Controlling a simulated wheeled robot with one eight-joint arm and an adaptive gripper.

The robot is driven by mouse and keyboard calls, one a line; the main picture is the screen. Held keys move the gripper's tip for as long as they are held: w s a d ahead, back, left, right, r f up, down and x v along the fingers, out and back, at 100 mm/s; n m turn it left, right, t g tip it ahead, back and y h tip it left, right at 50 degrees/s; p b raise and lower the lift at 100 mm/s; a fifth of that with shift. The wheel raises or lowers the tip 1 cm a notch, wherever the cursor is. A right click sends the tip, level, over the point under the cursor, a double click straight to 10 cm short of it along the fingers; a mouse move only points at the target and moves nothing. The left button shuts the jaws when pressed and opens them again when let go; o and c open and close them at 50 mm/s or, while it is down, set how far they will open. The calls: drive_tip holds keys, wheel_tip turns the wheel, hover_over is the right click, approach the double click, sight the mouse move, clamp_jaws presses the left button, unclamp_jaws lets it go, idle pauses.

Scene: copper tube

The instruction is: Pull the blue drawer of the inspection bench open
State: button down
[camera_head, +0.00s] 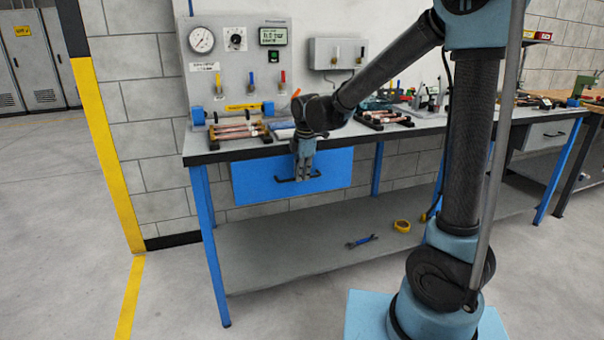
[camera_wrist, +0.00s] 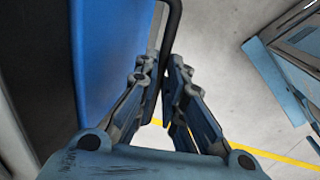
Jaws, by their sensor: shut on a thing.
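The blue drawer (camera_head: 255,181) sits under the top of the inspection bench (camera_head: 235,153). I see no open space behind its front panel, and my gripper and arm cover part of its upper edge. Its dark bar handle (camera_head: 285,181) is at the middle of the front. My gripper (camera_head: 304,177) points down at the handle and is shut on it. In the wrist view the dark handle (camera_wrist: 172,28) runs between the fingers of my gripper (camera_wrist: 163,80), with the blue drawer front (camera_wrist: 103,55) close on the left.
Copper tubes (camera_head: 238,131) lie on a rack on the benchtop, below a gauge panel (camera_head: 230,55). A lower shelf (camera_head: 290,255) holds a blue-handled tool (camera_head: 361,241) and a yellow roll (camera_head: 402,226). The floor before the bench is clear to the left of my base.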

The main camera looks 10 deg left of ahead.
drive_tip(key=s+d, duration=0.6)
drive_tip(key=s, duration=0.4)
drive_tip(key=s+d, duration=0.7)
drive_tip(key=s, duration=0.4)
drive_tip(key=c, duration=1.7)
unclamp_jaws()
drive_tip(key=shift+r, duration=0.1)
drive_tip(key=shift+s+d+r, duration=0.2)
drive_tip(key=shift+s+r, duration=0.1)
drive_tip(key=shift+r, duration=1.65)
drive_tip(key=shift+s+d+r, duration=0.2)
drive_tip(key=shift+s+r, duration=0.1)
drive_tip(key=shift+r, duration=1.6)
drive_tip(key=shift+s+d+r, duration=0.2)
drive_tip(key=shift+s+r, duration=0.1)
drive_tip(key=shift+r, duration=1.65)
